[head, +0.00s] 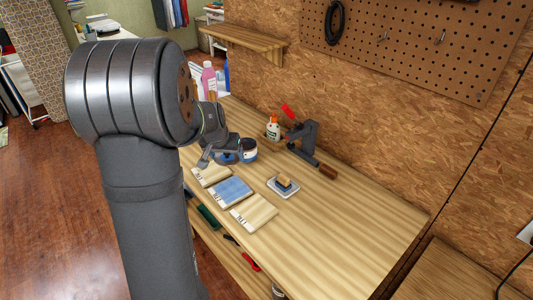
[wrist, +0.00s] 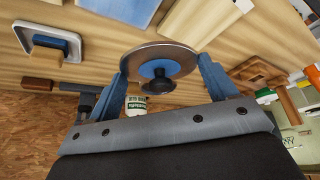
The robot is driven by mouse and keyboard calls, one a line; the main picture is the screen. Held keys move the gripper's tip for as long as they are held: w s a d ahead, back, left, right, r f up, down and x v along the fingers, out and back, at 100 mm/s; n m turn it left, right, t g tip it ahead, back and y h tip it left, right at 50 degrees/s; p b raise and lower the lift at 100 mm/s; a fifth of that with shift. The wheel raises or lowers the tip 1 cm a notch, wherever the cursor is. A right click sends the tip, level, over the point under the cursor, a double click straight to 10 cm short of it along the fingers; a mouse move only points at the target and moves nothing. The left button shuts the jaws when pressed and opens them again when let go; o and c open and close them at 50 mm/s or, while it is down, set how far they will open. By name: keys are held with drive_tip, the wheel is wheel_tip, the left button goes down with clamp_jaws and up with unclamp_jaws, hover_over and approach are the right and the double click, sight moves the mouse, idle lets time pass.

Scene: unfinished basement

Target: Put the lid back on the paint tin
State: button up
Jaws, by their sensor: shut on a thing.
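My gripper (head: 215,154) is over the far left part of the wooden workbench. In the wrist view my gripper (wrist: 162,80) is shut on the lid (wrist: 135,57), a grey metal disc with a blue centre and a dark knob. The blue fingers sit on either side of the disc. The lid is partly hidden there by my gripper. I cannot make out the tin in the wrist view.
A white bottle (head: 272,131) and a dark clamp-like tool (head: 309,138) stand behind, near the wall. The bench's right part is clear.

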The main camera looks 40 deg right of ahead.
drive_tip(key=w+a+n+t, duration=0.15)
drive_tip(key=w+a, duration=0.25)
drive_tip(key=a, duration=0.5)
drive_tip(key=w+a+f+n+y, duration=0.1)
drive_tip(key=w+a+n, duration=0.1)
drive_tip(key=w+a, duration=0.5)
drive_tip(key=w+a+n, duration=0.1)
drive_tip(key=w+a, duration=0.1)
drive_tip(key=a, duration=0.9)
drive_tip(key=s+d+r+m, duration=0.1)
drive_tip(key=s+d, duration=0.1)
drive_tip(key=d, duration=1.1)
drive_tip(key=s+d+r+m+h, duration=0.1)
drive_tip(key=s+d, duration=0.1)
drive_tip(key=d, duration=1.1)
drive_tip(key=s+d+r+m+h, duration=0.1)
drive_tip(key=s+d, duration=0.1)
drive_tip(key=d, duration=1.1)
drive_tip(key=shift+s+d+r+m+g, duration=0.15)
drive_tip(key=shift+s+r+m+g, duration=0.1)
drive_tip(key=shift+m, duration=0.1)
drive_tip(key=shift+f, duration=3)
drive_tip(key=shift+f, duration=0.15)
drive_tip(key=o, duration=1)
drive_tip(key=shift+c, duration=0.2)
